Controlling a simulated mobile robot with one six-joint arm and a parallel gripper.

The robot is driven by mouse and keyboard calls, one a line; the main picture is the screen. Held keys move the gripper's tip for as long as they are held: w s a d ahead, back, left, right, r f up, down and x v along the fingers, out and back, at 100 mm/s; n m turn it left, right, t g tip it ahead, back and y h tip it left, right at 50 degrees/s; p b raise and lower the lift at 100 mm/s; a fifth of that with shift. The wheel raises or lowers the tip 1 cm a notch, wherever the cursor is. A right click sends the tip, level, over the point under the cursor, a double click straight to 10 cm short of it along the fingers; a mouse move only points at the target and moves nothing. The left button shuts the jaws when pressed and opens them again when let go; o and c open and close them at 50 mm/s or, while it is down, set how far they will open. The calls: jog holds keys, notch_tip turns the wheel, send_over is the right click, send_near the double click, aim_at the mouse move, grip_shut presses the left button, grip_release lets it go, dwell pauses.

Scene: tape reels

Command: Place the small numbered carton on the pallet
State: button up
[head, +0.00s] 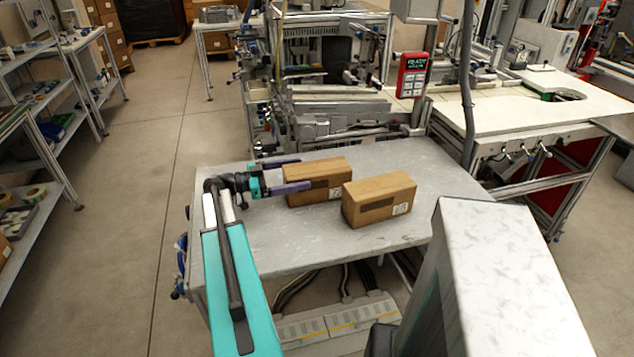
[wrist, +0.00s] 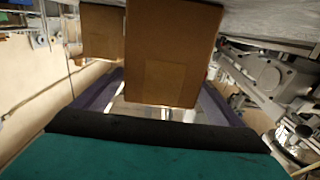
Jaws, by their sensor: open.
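Two brown cartons rest on a grey table. The farther carton (head: 325,170) has a dark strip and a white label on its side. The nearer carton (head: 379,203) stands to its right, with a similar strip and label. No number is readable on either. My gripper (head: 303,173) is open at the left end of the farther carton, with one purple finger in front of it and one behind. In the wrist view that carton (wrist: 172,55) sits between the fingers; the other carton (wrist: 102,32) shows at the left.
The grey table top (head: 280,235) is clear in front of the cartons. A red control box (head: 413,75) and machinery stand behind the table. Shelves (head: 40,100) line the left, with open floor between. A dark crate (head: 152,18) stands on a wooden base at the back left.

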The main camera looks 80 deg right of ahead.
aim_at(311, 168)
jog(key=shift+r+p+x, duration=0.15)
jog(key=shift+p+x, duration=0.4)
jog(key=shift+x, duration=0.45)
jog(key=shift+r+p+x, duration=0.2)
jog(key=shift+p+x, duration=0.3)
jog(key=shift+x, duration=0.45)
jog(key=shift+s+d+f, duration=0.1)
jog(key=shift+s+d, duration=0.15)
jog(key=shift+s, duration=0.3)
jog(key=shift+c, duration=0.5)
jog(key=c, duration=2)
jog(key=shift+r+b, duration=1.25)
jog(key=shift+r, duration=3.8)
